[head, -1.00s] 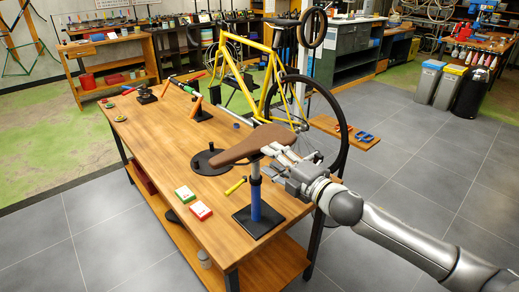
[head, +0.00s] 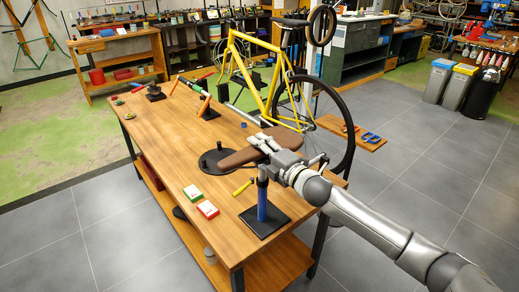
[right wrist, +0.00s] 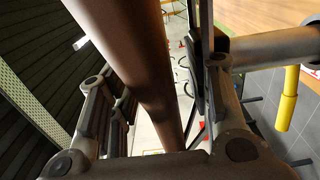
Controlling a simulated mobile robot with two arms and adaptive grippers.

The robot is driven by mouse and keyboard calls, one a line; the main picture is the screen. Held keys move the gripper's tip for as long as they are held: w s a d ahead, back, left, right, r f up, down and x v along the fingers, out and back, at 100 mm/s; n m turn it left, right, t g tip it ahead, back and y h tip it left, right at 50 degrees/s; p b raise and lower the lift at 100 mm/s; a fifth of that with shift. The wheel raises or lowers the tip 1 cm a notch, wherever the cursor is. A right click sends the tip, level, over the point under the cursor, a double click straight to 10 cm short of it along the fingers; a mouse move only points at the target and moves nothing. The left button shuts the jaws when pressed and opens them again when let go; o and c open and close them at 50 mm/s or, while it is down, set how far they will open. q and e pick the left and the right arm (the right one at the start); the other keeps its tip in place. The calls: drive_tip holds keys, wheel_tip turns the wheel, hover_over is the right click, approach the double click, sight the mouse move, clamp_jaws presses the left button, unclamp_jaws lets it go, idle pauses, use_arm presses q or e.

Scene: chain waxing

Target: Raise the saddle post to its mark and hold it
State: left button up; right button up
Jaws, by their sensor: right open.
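The brown saddle (head: 242,156) sits on top of the saddle post (head: 262,201), whose blue lower part stands upright on a black base plate (head: 275,222) at the near right of the workbench. My right gripper (head: 269,144) is open at the saddle's right part and covers it and the top of the post in the head view. In the right wrist view, a long brown part, seemingly the saddle (right wrist: 132,50), runs between the open fingers (right wrist: 160,105). I cannot tell whether they touch it. No mark on the post can be made out. My left gripper is not in view.
On the wooden workbench (head: 180,150), a black round stand (head: 213,165), a yellow tool (head: 242,188), a green-white box (head: 192,193) and a red-white box (head: 208,209) lie near the post. A yellow bicycle (head: 262,85) stands behind the bench.

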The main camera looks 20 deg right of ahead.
clamp_jaws()
